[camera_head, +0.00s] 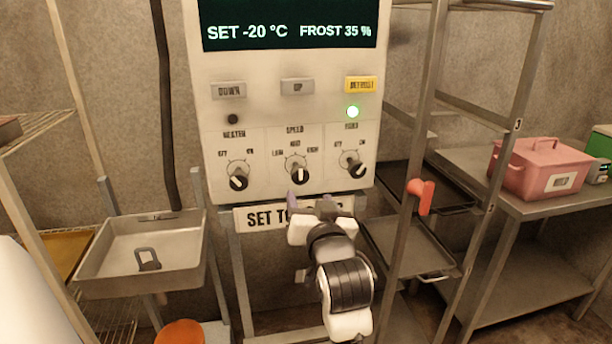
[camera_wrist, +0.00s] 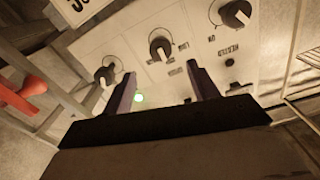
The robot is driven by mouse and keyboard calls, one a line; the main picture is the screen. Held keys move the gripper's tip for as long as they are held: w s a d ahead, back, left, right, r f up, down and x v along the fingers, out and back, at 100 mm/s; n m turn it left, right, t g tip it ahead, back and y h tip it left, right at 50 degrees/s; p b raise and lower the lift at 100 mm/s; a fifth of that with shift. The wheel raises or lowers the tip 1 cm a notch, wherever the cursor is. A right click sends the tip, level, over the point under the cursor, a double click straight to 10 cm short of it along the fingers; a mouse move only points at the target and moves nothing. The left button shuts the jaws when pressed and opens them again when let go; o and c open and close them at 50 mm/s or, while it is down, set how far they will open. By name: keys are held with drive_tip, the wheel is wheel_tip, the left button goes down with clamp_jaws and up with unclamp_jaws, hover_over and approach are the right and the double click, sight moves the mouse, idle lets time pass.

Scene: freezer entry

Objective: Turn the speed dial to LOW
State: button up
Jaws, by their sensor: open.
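The speed dial (camera_head: 298,175) is the middle one of three black knobs on the white control panel (camera_head: 212,120). Its labels read LOW at left, MED at top and HIGH at right. Its white mark stands about upright, in line with MED. My gripper (camera_head: 311,202) is just below the dial and in front of the panel, with its fingers apart and empty. In the wrist view, the tilted panel shows the speed dial (camera_wrist: 160,47) between and beyond the two fingertips (camera_wrist: 161,73). No contact with the dial is visible.
The heater dial (camera_head: 238,180) is to the left and the hold dial (camera_head: 352,170) to the right, both close by. A sign (camera_head: 262,217) hangs below the panel, partly hidden by my gripper.

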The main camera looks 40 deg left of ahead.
sight(301, 178)
drive_tip(key=p+x, duration=0.2)
drive_tip(key=x, duration=0.9)
drive_tip(key=shift+a, duration=0.1)
drive_tip(key=shift+c, duration=0.5)
drive_tip(key=c, duration=0.9)
drive_tip(key=shift+n, duration=0.3)
drive_tip(key=n+b, duration=0.1)
drive_tip(key=n, duration=0.3)
drive_tip(key=shift+w, duration=0.1)
drive_tip(key=n+b, duration=0.1)
drive_tip(key=n, duration=0.4)
drive_tip(key=shift+n+b, duration=0.3)
